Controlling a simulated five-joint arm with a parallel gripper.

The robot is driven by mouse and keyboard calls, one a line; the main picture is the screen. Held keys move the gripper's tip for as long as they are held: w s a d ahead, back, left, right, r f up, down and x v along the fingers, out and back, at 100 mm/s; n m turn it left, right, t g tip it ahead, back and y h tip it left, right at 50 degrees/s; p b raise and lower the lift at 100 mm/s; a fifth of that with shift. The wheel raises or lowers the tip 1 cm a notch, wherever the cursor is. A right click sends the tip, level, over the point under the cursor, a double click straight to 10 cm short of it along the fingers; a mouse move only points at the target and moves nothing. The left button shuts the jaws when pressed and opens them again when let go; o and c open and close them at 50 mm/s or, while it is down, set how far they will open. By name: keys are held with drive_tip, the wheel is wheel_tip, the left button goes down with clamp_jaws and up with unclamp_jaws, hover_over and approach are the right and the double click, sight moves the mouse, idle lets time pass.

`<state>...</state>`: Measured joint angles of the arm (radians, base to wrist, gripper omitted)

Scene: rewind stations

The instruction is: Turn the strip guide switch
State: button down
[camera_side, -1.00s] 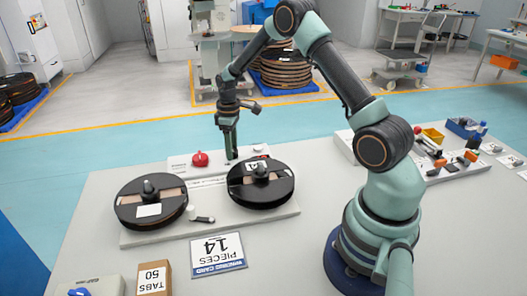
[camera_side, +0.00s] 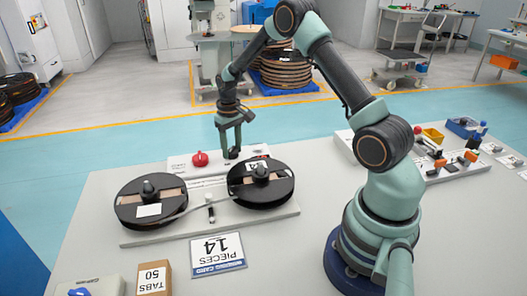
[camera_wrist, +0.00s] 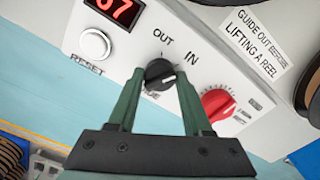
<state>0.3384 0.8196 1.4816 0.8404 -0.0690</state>
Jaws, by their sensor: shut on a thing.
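The strip guide switch is a small black knob (camera_wrist: 158,72) with a white pointer line, below the printed words OUT and IN on a white panel. Its line points roughly right in the wrist view. My gripper (camera_wrist: 160,76) has its two green fingers on either side of the knob and is shut on it.
A red knob (camera_wrist: 217,103) sits close to my right finger in the wrist view. A reset button (camera_wrist: 95,43) and a red digit display (camera_wrist: 122,10) are at the left. A card marked 14 (camera_side: 217,254) lies in front of the station, and a tabs box (camera_side: 153,279) stands front left.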

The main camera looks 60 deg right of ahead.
sight(232, 149)
drive_tip(key=shift+r, duration=0.1)
idle(0.3)
drive_tip(key=shift+c, duration=1.7)
unclamp_jaws()
wheel_tip(232, 149, up, 12)
